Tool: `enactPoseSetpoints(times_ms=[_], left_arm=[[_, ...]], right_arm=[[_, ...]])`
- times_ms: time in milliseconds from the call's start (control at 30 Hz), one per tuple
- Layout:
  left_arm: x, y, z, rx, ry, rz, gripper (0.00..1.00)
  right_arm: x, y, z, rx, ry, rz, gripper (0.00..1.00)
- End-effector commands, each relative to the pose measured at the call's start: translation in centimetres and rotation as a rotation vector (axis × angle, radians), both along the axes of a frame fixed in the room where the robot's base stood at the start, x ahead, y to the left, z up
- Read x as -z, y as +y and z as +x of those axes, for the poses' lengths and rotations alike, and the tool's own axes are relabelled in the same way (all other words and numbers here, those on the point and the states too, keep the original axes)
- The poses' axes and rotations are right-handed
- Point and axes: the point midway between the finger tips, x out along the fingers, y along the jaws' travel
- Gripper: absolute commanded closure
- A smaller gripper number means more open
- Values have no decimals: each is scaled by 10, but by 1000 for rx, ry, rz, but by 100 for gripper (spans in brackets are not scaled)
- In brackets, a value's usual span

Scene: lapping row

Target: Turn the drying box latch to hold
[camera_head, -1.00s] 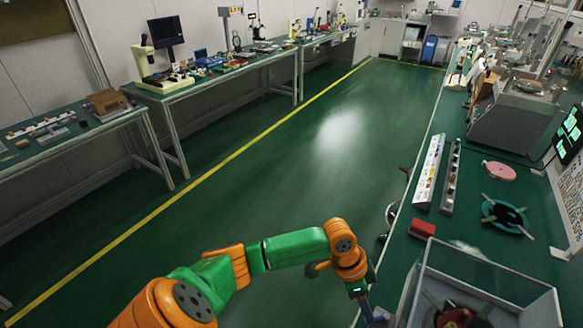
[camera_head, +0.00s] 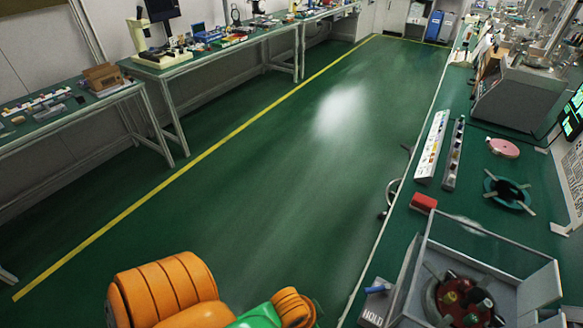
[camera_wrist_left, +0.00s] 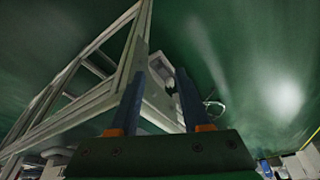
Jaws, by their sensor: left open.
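The drying box (camera_head: 455,252) stands at the bottom right of the head view, with clear panels and grey edges. Dark and red parts show inside it. A small blue handle, apparently the latch (camera_head: 378,288), sticks out at its left side, above a plate lettered HOLD (camera_head: 371,316). In the left wrist view my left gripper (camera_wrist_left: 160,78) is open, its two dark-blue fingers apart in front of a grey-framed structure (camera_wrist_left: 85,72), likely the box. A small dark part (camera_wrist_left: 170,88) shows between the fingers; I cannot tell whether they touch it. My right gripper is in neither view.
The green floor to the left is clear up to the far benches.

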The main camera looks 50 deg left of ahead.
Motion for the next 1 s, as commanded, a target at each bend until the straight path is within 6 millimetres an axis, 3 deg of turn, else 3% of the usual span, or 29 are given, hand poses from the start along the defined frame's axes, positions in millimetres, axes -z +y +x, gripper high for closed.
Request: enactPoseSetpoints(times_ms=[33, 300, 500, 667, 1000], left_arm=[[17, 2, -6, -12, 14, 8, 53], [87, 11, -32, -38, 59, 41, 53], [123, 13, -47, -37, 78, 49, 53], [133, 14, -53, -36, 83, 51, 53], [134, 14, -53, -36, 84, 51, 53]], right_arm=[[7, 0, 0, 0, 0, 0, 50], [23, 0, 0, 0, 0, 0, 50], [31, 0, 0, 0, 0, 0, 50], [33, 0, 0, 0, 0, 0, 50], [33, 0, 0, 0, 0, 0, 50]])
